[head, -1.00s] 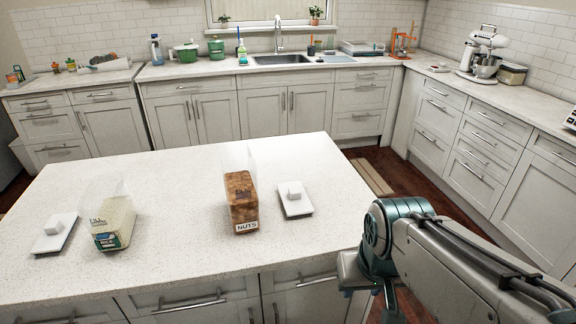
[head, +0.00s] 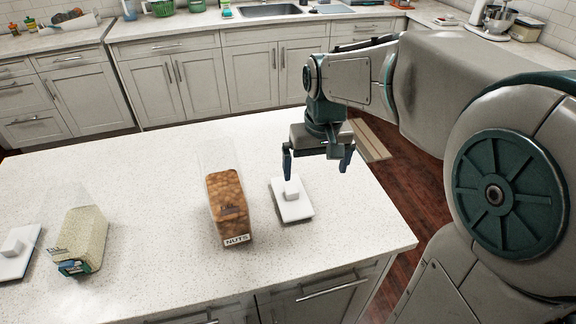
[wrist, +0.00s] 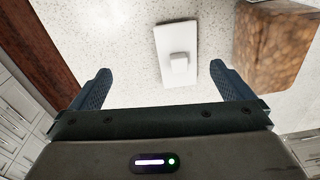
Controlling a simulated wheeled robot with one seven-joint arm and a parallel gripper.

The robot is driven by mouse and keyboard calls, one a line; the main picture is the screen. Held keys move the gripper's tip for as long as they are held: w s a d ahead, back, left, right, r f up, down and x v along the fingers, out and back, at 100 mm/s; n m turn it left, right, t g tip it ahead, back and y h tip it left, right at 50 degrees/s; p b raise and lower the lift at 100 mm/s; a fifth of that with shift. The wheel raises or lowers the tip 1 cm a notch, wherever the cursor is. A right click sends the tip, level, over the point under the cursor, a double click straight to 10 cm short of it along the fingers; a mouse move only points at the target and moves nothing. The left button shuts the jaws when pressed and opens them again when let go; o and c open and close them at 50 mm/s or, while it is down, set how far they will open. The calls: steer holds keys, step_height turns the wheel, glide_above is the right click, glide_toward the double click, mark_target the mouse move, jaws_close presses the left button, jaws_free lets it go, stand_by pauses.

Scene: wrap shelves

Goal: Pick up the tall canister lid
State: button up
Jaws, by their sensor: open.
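A white rectangular lid with a square knob (head: 296,208) lies flat on the counter, right of the clear canister of nuts (head: 229,205). The lid also shows in the wrist view (wrist: 173,30), a little right of centre, its knob toward me. A similar white lid (head: 14,262) lies at the far left beside the clear rice canister (head: 81,240). The nuts canister looks the taller one. My gripper (head: 317,172) is open and empty, pointing down above the counter near the right-hand lid. In the wrist view, the lid's knob lies beyond and between the fingers, nearer the right finger.
The island counter (head: 150,170) is bare around the right-hand lid, except for the nuts canister (wrist: 276,45) close to its side. The counter's right edge is near my arm. Back cabinets with a sink (head: 268,10) stand across the floor.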

glide_above(291, 189)
steer(key=s+d, duration=0.1)
steer(key=g+p, duration=0.1)
steer(key=shift+n, duration=0.4)
steer(key=f, duration=0.9)
steer(key=shift+w+a, duration=0.2)
steer(key=shift+w, duration=0.15)
steer(key=shift+w+a+f+p, duration=0.15)
steer(key=shift+f+p, duration=0.25)
steer(key=shift+f, duration=0.85)
steer(key=shift+w+a+f+p, duration=0.1)
steer(key=shift+f+p, duration=0.3)
steer(key=shift+f, duration=0.85)
steer(key=c, duration=1.1)
